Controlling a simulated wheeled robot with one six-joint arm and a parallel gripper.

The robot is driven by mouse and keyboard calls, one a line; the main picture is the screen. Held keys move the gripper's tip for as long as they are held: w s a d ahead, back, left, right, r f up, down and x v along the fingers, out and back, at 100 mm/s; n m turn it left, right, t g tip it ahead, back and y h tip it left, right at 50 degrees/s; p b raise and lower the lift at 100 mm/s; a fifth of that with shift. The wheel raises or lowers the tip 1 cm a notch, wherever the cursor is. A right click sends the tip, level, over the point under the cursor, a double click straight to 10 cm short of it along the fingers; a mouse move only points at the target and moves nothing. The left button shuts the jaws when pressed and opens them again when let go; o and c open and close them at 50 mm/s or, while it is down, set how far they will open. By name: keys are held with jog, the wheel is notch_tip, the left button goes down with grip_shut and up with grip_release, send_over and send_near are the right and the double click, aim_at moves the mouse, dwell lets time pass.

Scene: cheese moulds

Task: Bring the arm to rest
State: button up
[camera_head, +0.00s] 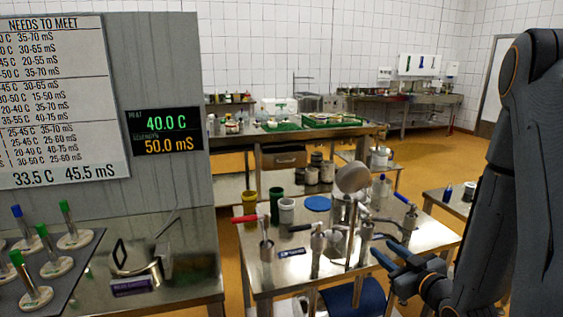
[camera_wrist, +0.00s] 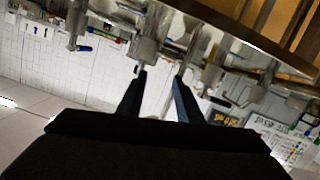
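My arm (camera_head: 490,200) comes down the right side of the head view, dark blue-grey with a bent elbow. My gripper (camera_head: 387,254) is at its lower end, in front of the steel table's right part, pointing left. In the wrist view, my gripper (camera_wrist: 160,78) shows two dark fingers standing apart with nothing held between them. The wrist picture is tilted, with the room appearing upside down behind the fingers. Whether the fingers touch anything on the table cannot be told.
A steel table (camera_head: 275,275) holds tools with red and blue handles, a ladle (camera_head: 353,178), cups and a blue lid (camera_head: 317,204). A grey panel (camera_head: 165,70) with a readout (camera_head: 166,132) stands left. A small table (camera_head: 432,196) is beside my arm. Yellow floor shows behind.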

jog(key=s+a+r+m+g+h, duration=0.1)
jog(key=s+a+m+g+h, duration=0.1)
jog(key=s+a+g, duration=0.2)
jog(key=s+a+r+m+g+h, duration=0.1)
jog(key=s+a+m+g, duration=0.2)
jog(key=s+g, duration=0.7)
jog(key=s+a, duration=0.2)
jog(key=s, duration=0.3)
jog(key=shift+s+r+h, duration=0.3)
jog(key=shift+r+h, duration=0.1)
dwell(1.0)
